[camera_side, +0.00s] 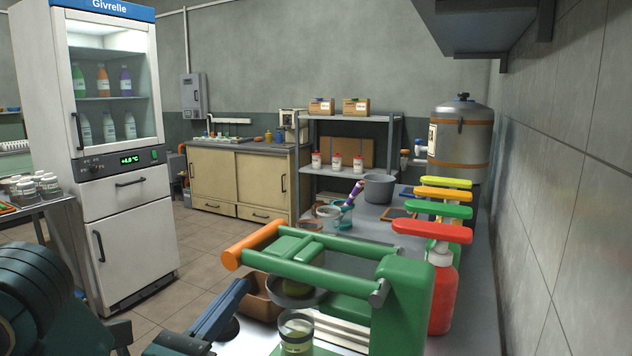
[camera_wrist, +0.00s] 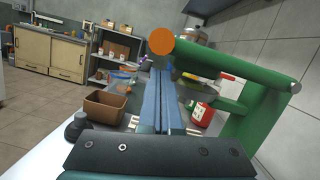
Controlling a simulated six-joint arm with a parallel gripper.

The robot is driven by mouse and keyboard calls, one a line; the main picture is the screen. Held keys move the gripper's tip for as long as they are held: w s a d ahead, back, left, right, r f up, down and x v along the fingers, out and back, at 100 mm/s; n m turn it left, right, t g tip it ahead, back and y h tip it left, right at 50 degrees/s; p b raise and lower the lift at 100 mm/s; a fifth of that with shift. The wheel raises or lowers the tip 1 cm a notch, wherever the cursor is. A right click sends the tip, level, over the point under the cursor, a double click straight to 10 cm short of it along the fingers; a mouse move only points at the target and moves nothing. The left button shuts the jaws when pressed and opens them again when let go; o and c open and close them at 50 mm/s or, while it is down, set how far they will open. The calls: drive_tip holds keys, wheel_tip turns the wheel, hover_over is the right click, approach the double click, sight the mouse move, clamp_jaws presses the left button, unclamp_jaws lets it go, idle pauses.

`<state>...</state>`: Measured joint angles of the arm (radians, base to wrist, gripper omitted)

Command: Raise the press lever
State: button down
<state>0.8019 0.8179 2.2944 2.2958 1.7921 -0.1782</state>
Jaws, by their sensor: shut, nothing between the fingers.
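The green press (camera_side: 405,295) stands on the steel bench in the side view. Its lever (camera_side: 310,276) is a green bar, roughly level, with an orange handle (camera_side: 254,244) at its left end. In the wrist view the orange handle (camera_wrist: 161,41) shows end-on, with the green lever (camera_wrist: 235,67) running right from it. My gripper (camera_side: 242,285) is shut and empty, its blue fingers below the orange handle and apart from it in the side view. In the wrist view my gripper (camera_wrist: 156,68) points forward, its tips just under the handle in the picture.
A glass (camera_side: 297,330) stands in front. Bottles with red (camera_side: 437,231), green and yellow tops stand behind the press, near the right wall (camera_side: 570,180). Open floor lies left of the bench.

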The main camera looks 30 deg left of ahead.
sight(246, 255)
drive_tip(key=shift+x, duration=2.15)
drive_tip(key=shift+r, duration=0.1)
drive_tip(key=shift+a+r+m+h, duration=0.2)
drive_tip(key=shift+r+m+h, duration=0.1)
drive_tip(key=shift+r+m, duration=0.9)
drive_tip(key=d+r+m+h, duration=0.1)
drive_tip(key=r+m, duration=0.1)
drive_tip(key=r, duration=0.2)
drive_tip(key=d+r+m+h, duration=0.1)
drive_tip(key=r+m, duration=0.2)
drive_tip(key=d+r+m+h, duration=0.1)
drive_tip(key=r+m, duration=0.2)
drive_tip(key=r, duration=0.1)
drive_tip(key=shift+r, duration=0.3)
drive_tip(key=d+r+m+g+h, duration=0.1)
drive_tip(key=d+r+m, duration=0.3)
drive_tip(key=d+r, duration=0.4)
drive_tip(key=shift+d+m, duration=0.3)
drive_tip(key=shift+d, duration=1.1)
drive_tip(key=shift+s+d, duration=0.1)
